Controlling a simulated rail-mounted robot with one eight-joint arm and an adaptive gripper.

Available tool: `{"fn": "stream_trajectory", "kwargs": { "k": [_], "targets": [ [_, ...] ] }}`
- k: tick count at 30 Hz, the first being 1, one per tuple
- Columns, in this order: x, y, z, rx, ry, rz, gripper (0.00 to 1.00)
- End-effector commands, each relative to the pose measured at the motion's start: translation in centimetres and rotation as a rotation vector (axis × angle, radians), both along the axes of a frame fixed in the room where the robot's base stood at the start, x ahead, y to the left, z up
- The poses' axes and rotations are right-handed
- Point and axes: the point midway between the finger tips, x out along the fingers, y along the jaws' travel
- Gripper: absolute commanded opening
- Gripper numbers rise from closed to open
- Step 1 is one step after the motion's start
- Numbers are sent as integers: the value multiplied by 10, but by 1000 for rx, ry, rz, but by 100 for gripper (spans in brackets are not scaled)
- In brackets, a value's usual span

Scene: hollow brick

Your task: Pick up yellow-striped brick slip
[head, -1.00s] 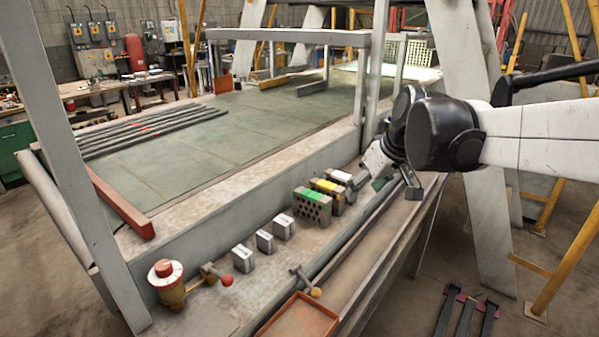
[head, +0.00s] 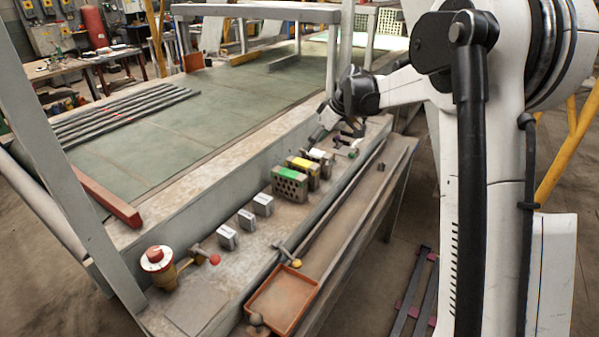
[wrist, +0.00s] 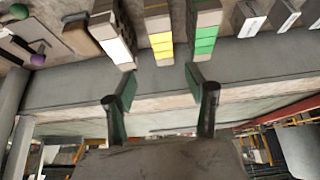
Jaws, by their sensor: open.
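The yellow-striped brick slip (head: 302,163) stands in a row on the ledge, between the green-striped slip (head: 290,180) and the white-striped slip (head: 321,156). In the wrist view the yellow-striped slip (wrist: 161,40) is at top centre, with the white-striped slip (wrist: 117,45) to its left and the green-striped slip (wrist: 206,35) to its right. My gripper (wrist: 160,88) is open and empty. Its fingertips point toward the row, with the yellow stripe roughly between them in the picture but apart from them. In the head view my gripper (head: 338,130) is beyond the white-striped slip.
Several small grey blocks (head: 246,219) stand nearer along the ledge. A raised wall (head: 230,180) runs behind the row.

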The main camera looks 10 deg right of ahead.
Motion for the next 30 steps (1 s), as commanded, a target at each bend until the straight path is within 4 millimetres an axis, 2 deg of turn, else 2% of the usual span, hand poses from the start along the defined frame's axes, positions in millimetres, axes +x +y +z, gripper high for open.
{"fn": "stream_trajectory", "kwargs": {
  "k": [5,15,25,30],
  "targets": [
    [8,6,-18,1,-1,4,50],
    [27,26,-66,1,0,3,50],
    [30,32,-83,2,0,2,50],
    [31,39,-104,1,0,3,50]
  ]
}}
